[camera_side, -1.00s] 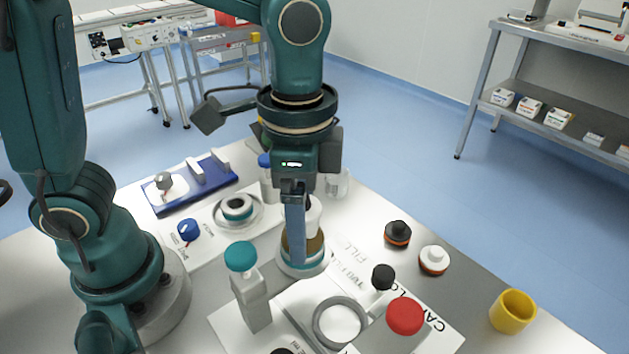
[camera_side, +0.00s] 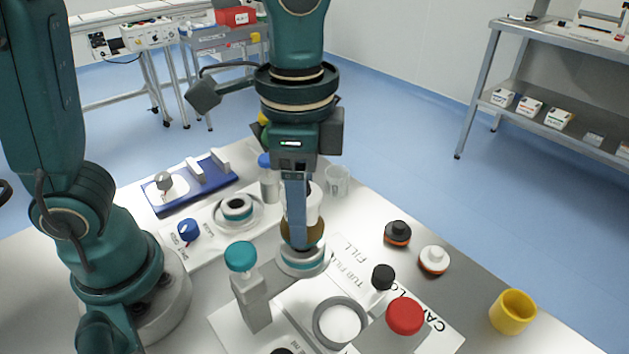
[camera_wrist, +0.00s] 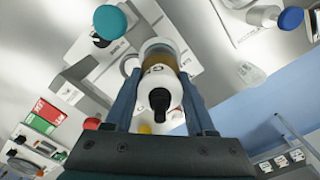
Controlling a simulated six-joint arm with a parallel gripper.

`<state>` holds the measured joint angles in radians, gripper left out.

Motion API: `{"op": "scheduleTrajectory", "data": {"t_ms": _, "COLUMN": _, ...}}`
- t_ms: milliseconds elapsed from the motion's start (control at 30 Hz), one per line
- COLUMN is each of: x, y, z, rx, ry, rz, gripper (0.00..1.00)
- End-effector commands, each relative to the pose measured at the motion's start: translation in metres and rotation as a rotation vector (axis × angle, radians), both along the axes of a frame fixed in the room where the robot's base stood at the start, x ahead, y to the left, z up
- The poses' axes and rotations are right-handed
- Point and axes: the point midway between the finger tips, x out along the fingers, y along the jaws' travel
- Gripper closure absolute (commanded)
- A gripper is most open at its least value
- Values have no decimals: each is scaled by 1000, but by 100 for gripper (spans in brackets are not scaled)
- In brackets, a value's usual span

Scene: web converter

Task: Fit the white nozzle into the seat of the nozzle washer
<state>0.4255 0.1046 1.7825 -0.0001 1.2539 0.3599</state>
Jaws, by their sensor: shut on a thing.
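My gripper (camera_side: 301,230) is shut on a bottle with a white upper part and an amber lower part (camera_side: 316,231). In the wrist view the bottle (camera_wrist: 161,85) stands between both fingers (camera_wrist: 160,92), its black tip toward the camera. It is upright over a round white-and-teal seat (camera_side: 303,262); I cannot tell whether its base touches it. A small white nozzle-like piece with an orange ring (camera_side: 433,260) stands on the table at right, apart from my gripper. The likely nozzle washer is the white unit with a round ringed seat (camera_side: 237,208) and blue knob, left of my gripper.
A black piece with an orange ring (camera_side: 397,233) stands beside the white one. A teal-capped post (camera_side: 241,257), a grey ring (camera_side: 340,321), a red knob (camera_side: 405,317) and a black knob (camera_side: 383,277) crowd the front. A yellow cup (camera_side: 513,312) stands at right.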

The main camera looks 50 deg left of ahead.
Motion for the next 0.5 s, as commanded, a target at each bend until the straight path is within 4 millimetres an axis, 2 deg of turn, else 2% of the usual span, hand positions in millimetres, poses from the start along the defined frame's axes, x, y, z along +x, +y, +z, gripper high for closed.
{"op": "scheduleTrajectory", "data": {"t_ms": 500, "x": 0, "y": 0, "z": 23, "rx": -1, "ry": -1, "rz": 0, "gripper": 100}}
